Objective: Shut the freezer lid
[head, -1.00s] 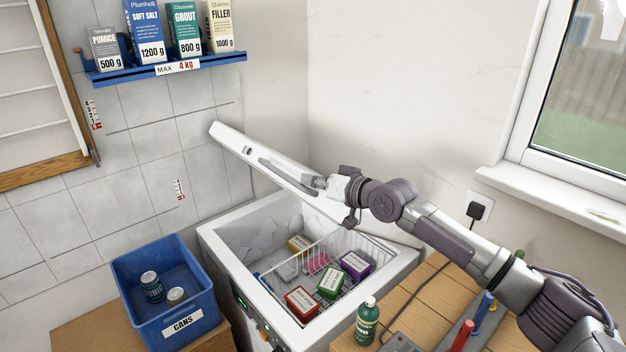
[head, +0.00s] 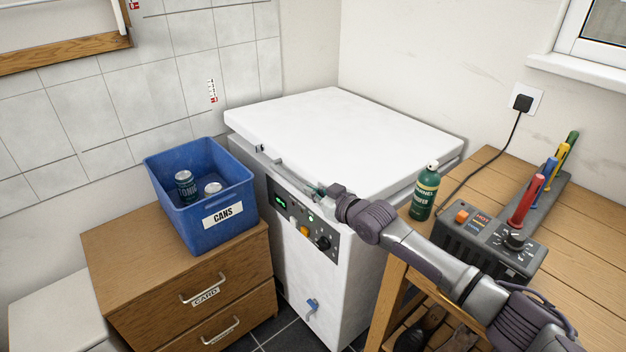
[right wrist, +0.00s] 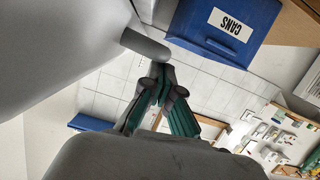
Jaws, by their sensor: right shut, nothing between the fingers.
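The white freezer lid (head: 340,130) lies down over the freezer body (head: 345,270) in the head view, covering the whole opening. It looks level; whether its front edge is fully seated is hard to tell. My right gripper (head: 318,190) is at the lid's front edge, above the control panel, partly hidden by its own wrist. In the right wrist view my right gripper (right wrist: 170,105) shows its teal finger pads, shut and empty, close to a grey bar and a pale surface. My left gripper is not in view.
A blue CANS crate (head: 205,205) with cans stands on the wooden drawer unit (head: 160,270) left of the freezer. A green bottle (head: 424,192) and a grey device (head: 490,245) stand on the wooden bench (head: 575,215) at the right, near my arm.

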